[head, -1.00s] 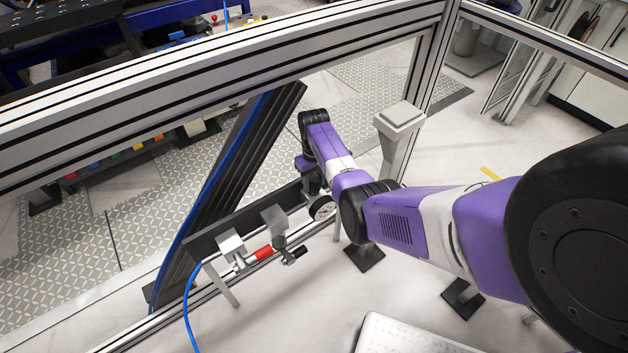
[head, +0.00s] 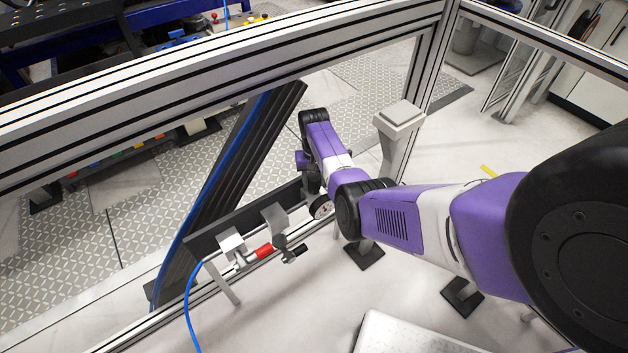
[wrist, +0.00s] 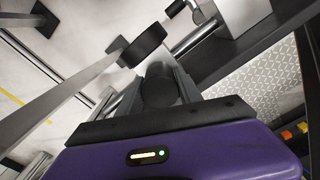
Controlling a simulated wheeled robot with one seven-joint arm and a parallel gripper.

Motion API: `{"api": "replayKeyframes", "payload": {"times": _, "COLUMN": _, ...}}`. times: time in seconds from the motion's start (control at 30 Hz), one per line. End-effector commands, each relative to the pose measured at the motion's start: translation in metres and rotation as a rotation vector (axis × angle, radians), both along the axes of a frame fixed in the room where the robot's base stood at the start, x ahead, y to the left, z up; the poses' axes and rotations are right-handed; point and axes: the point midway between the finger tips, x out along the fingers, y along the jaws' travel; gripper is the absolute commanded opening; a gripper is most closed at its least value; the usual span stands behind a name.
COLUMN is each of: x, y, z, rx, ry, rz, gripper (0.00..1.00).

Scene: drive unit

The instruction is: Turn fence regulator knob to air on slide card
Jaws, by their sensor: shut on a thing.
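The regulator knob (wrist: 159,88) is a dark round cylinder. In the wrist view it sits between the two grey fingers of my gripper (wrist: 160,75), which is shut on it. No label or slide card can be read. A round black gauge (wrist: 144,46) is just beyond the knob; its pale face (head: 321,207) shows in the head view beside my wrist. In the head view my own arm hides the knob and the fingers.
A dark rail (head: 205,233) carries grey brackets, a red-sleeved valve (head: 264,252) and a blue hose (head: 187,305) left of my wrist. A fence beam (head: 220,65) crosses above. A grey post (head: 400,125) stands close at the right of my wrist.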

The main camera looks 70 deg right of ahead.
Motion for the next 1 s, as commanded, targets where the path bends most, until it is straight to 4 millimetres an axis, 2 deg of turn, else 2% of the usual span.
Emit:
{"api": "replayKeyframes", "payload": {"times": 0.17, "x": 0.000, "y": 0.000, "z": 0.000, "rx": 0.000, "ry": 0.000, "rz": 0.001, "gripper": 0.02}}
{"api": "replayKeyframes", "payload": {"times": 0.2, "x": 0.000, "y": 0.000, "z": 0.000, "rx": 0.000, "ry": 0.000, "rz": 0.001, "gripper": 0.46}}
{"api": "replayKeyframes", "payload": {"times": 0.3, "x": 0.000, "y": 0.000, "z": 0.000, "rx": -0.001, "ry": -0.001, "rz": 0.002, "gripper": 0.64}}
{"api": "replayKeyframes", "payload": {"times": 0.67, "x": 0.000, "y": 0.000, "z": 0.004, "rx": -0.001, "ry": -0.001, "rz": 0.002, "gripper": 0.64}}
{"api": "replayKeyframes", "payload": {"times": 0.77, "x": 0.001, "y": -0.001, "z": 0.014, "rx": -0.003, "ry": -0.002, "rz": 0.002, "gripper": 0.64}}
{"api": "replayKeyframes", "payload": {"times": 1.0, "x": 0.001, "y": -0.001, "z": 0.054, "rx": -0.003, "ry": -0.002, "rz": 0.002, "gripper": 0.64}}
